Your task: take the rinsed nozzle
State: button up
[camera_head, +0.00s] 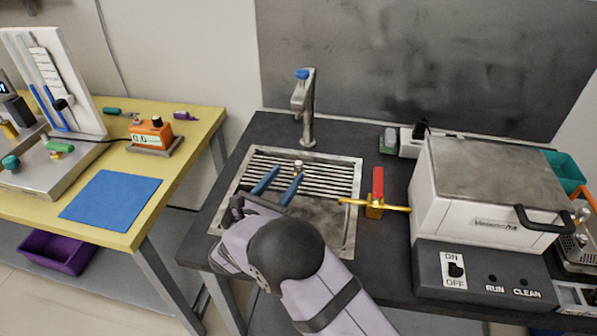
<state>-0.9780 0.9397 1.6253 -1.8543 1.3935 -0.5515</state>
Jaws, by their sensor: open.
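A small pale metallic piece (298,166), which looks like the nozzle, is on the slatted rack (262,160) of the sink, below the faucet. It is too small to make out its shape well. My gripper (286,173) reaches over the sink with its two blue fingers apart and nothing visible between them. The right fingertip is just in front of the piece. I cannot tell whether they touch. The steel faucet (308,110) with a blue top stands behind the sink (350,215), and no water stream is visible.
A brass valve with a red handle (378,182) sits right of the sink, its pipe reaching over the rim. A white machine (480,195) stands farther right. On the yellow table (190,140) at left are a blue mat (110,198) and an orange meter (152,134).

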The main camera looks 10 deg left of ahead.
aim_at(296, 167)
jog(key=shift+d+p+x, duration=0.15)
jog(key=shift+p+x, duration=0.25)
jog(key=shift+x, duration=1.4)
jog(key=shift+d+p+x, duration=0.1)
jog(key=shift+p+x, duration=0.25)
jog(key=shift+x, duration=1.5)
jog(key=shift+s+f, duration=0.1)
jog(key=shift+f, duration=0.1)
grip_shut()
